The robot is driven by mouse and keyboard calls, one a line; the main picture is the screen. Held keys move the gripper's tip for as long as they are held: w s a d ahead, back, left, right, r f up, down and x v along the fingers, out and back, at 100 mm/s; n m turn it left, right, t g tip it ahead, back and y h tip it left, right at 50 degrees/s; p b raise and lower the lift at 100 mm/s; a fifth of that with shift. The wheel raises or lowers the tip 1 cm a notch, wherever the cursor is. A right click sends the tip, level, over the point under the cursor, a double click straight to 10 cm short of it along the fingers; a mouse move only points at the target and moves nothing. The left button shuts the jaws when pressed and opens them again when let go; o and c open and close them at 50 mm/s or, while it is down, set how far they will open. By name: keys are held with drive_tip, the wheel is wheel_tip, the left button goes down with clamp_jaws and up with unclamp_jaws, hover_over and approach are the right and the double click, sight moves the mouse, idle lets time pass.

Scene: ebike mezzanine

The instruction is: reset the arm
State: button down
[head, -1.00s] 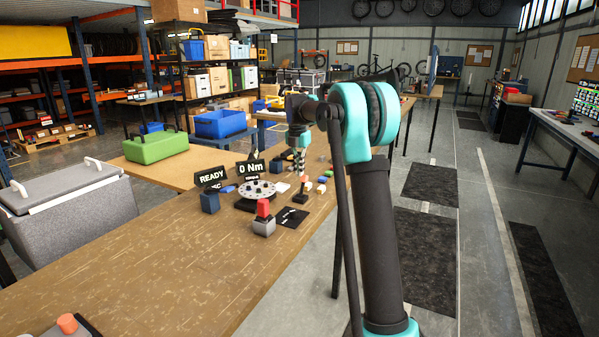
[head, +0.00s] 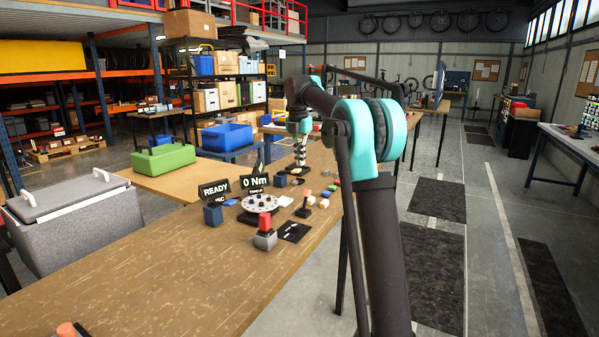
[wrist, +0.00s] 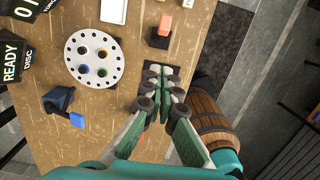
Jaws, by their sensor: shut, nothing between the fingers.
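My gripper (head: 300,160) hangs from the end of my teal and black arm, pointing down over the far part of the wooden workbench (head: 150,280). In the wrist view my gripper's fingertips (wrist: 160,72) are together with nothing between them. They appear over a dark flat plate beside the white disc with holes (wrist: 94,59). The disc also shows in the head view (head: 260,203). I cannot tell how high the fingers are above the bench.
A red-topped grey block (head: 265,236), a "READY" sign (head: 214,188) and a "0 Nm" sign (head: 255,181) stand around the disc. A wooden barrel shape (wrist: 208,118) is close to the fingers in the wrist view. The bench's near half is mostly clear.

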drive_tip(key=shift+w+d+r, duration=0.1)
drive_tip(key=shift+w+r, duration=0.05)
drive_tip(key=shift+r, duration=0.45)
drive_tip(key=s+d+f+m+t, duration=0.1)
drive_tip(key=s+d+f+m, duration=0.2)
drive_tip(key=s+f+m, duration=0.6)
drive_tip(key=s+d+f+m+t, duration=0.1)
drive_tip(key=s+d+f+m, duration=0.2)
drive_tip(key=s+f+m, duration=0.7)
drive_tip(key=s+d+f+m+t, duration=0.1)
drive_tip(key=s+d+f+m, duration=0.3)
drive_tip(key=s+f+m, duration=0.6)
drive_tip(key=s+f, duration=0.2)
drive_tip(key=s, duration=1.2)
drive_tip(key=shift+s+y, duration=0.25)
drive_tip(key=shift+y, duration=0.05)
